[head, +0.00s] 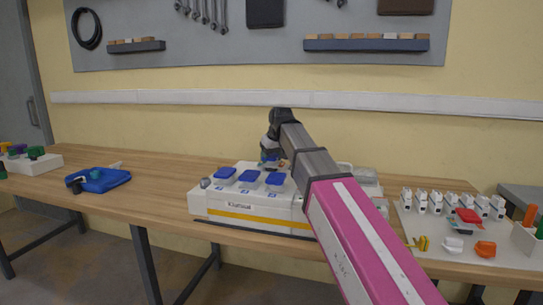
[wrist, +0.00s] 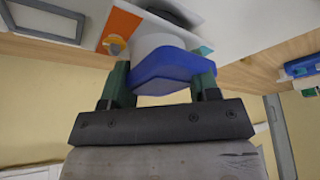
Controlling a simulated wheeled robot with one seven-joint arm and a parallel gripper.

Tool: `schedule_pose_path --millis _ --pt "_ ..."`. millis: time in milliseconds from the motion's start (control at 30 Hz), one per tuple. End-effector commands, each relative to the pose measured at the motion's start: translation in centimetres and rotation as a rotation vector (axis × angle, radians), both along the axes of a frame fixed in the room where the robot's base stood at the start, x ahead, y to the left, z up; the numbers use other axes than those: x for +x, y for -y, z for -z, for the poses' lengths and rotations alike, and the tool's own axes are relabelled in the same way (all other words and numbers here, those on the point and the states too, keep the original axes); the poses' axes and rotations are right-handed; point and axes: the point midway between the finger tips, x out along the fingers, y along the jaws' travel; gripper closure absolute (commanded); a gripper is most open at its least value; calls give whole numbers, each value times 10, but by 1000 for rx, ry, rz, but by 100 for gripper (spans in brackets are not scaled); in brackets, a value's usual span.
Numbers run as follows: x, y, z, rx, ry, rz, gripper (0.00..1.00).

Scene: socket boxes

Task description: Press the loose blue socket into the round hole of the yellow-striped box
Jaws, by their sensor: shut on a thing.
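The white box with a yellow stripe (head: 255,217) stands on the wooden bench, with several blue sockets in a row on its top, one of them at the front left (head: 224,174). My gripper (wrist: 160,83) is shut on the loose blue socket (wrist: 165,68), its green fingers on either side of the blue part. The socket's white round body (wrist: 158,43) points toward the box top. A dark round hole (wrist: 175,8) shows just beyond that body in the wrist view. I cannot tell whether the body touches the hole's rim. In the head view my gripper (head: 269,161) is over the box's back part, mostly hidden.
A pale board (head: 470,250) with white pieces and orange parts is at the right. An orange plate (wrist: 120,27) with a yellow round part is beside the held socket.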

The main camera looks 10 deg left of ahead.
Motion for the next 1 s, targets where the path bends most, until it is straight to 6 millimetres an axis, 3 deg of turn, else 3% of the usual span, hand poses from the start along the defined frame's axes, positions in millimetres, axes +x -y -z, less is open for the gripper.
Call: schedule_pose_path --millis 900,933,1000 --pt "0 0 18 -1 -1 0 69" --pt "0 0 18 -1 -1 0 42" --pt "0 0 17 0 0 0 19"
